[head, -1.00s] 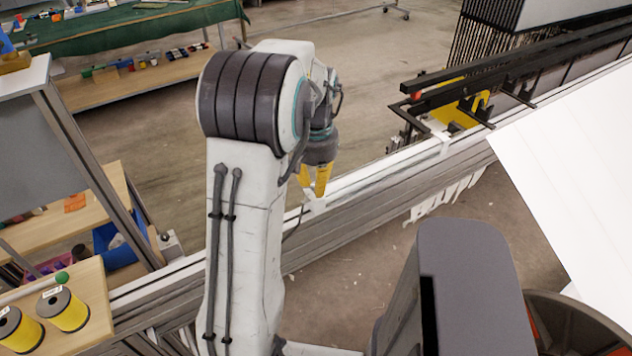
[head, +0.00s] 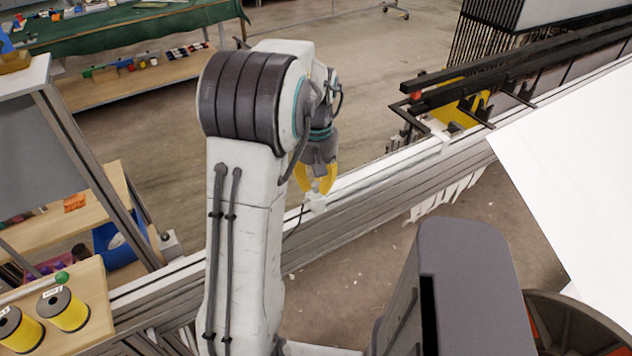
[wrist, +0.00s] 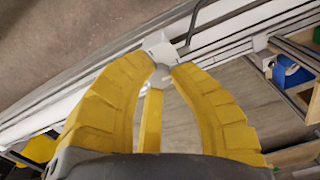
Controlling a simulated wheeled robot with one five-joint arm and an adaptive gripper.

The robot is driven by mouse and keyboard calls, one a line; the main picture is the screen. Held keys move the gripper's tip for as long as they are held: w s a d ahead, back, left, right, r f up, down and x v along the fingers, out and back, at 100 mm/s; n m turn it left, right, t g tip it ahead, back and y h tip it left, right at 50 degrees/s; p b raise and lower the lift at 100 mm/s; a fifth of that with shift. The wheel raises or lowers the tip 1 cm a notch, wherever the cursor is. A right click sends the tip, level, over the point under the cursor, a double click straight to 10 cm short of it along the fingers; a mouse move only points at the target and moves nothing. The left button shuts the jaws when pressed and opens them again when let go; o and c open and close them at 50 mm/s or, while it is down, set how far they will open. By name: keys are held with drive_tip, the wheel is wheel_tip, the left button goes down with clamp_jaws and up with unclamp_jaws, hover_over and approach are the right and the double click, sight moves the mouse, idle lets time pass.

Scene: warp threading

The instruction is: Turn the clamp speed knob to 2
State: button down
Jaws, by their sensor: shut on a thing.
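The clamp box (head: 317,203) is a small pale housing on the long rail. It also shows in the wrist view (wrist: 160,42). My gripper (head: 323,191), with yellow fingers, is at this box. In the wrist view my gripper (wrist: 166,68) has its fingertips closed in around a small grey knob (wrist: 161,73) at the box. The fingers hide most of the knob, and I cannot read any number or mark on it.
The long pale rail (head: 375,180) runs diagonally across the view. A black bar frame (head: 440,95) stands on it to the right. Yellow spools (head: 64,309) stand on a wooden shelf at lower left. A large white panel (head: 575,170) is at right.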

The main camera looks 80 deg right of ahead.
sight(316, 184)
drive_tip(key=shift+a+f, duration=0.15)
drive_tip(key=c, duration=1.1)
unclamp_jaws()
wheel_tip(316, 184, up, 12)
idle(0.7)
